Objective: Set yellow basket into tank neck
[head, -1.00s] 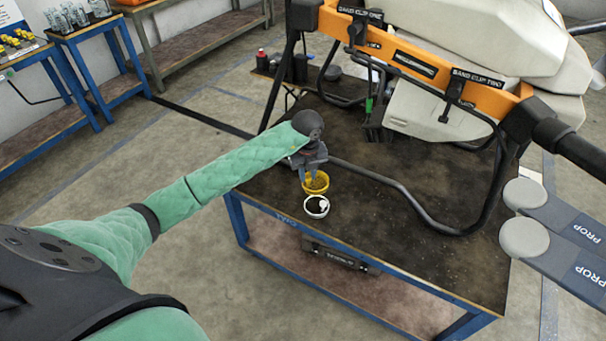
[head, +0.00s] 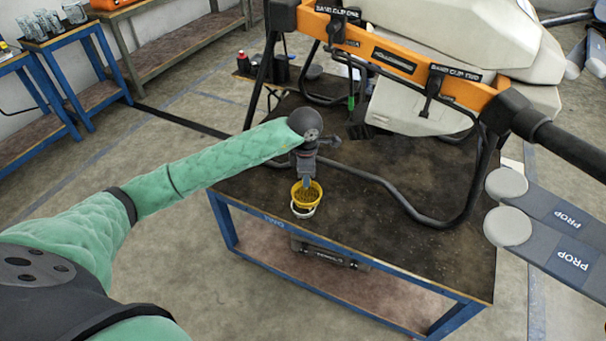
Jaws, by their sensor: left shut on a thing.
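My left gripper (head: 305,182) points down and is shut on the yellow basket (head: 318,191), a small round strainer-like cup. The basket is at the near left part of the dark table top. It overlaps a white ring (head: 303,212) just below it in the head view, which looks like the tank neck. The basket hides most of the ring and its opening. I cannot tell whether the basket is inside the neck or just above it. My right gripper is not in view.
The drone's orange frame (head: 395,60) and pale body stand at the back of the blue-legged table (head: 400,240). A black curved landing bar (head: 400,200) runs right of the basket. Folded PROP arms (head: 560,222) stick out at right.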

